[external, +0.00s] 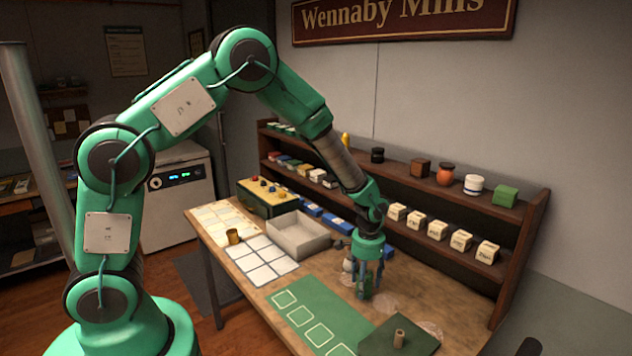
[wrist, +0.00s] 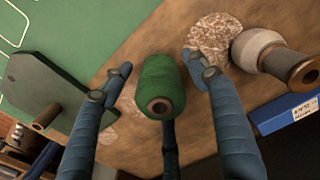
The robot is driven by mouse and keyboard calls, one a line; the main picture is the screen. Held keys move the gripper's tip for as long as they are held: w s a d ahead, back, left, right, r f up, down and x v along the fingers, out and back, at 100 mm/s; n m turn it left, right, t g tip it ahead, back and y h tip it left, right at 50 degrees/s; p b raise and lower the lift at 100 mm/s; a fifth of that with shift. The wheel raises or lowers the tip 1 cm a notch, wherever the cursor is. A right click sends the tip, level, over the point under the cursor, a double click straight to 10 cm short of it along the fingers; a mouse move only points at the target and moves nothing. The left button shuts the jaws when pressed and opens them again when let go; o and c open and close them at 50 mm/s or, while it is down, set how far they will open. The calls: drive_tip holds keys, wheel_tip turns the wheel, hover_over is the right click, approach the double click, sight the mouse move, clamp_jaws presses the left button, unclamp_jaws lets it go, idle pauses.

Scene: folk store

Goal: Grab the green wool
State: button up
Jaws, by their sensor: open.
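The green wool (wrist: 160,82) is a spool with a brown core, standing on the wooden table in the wrist view. My gripper (external: 368,290) points down over the table in the external view. Its blue fingers are spread open on the left and right of the wool, with gaps on both sides, and another finger shows below it in the wrist view. The fingers do not appear to touch the wool. In the external view the wool is largely hidden by the fingers.
A dark green board (external: 400,338) with a small spool lies at the table's front. A grey tray (external: 300,240) stands behind, and a shelf (external: 460,205) lines the wall.

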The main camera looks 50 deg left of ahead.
drive_tip(key=shift+f, duration=0.9)
drive_tip(key=c, duration=1)
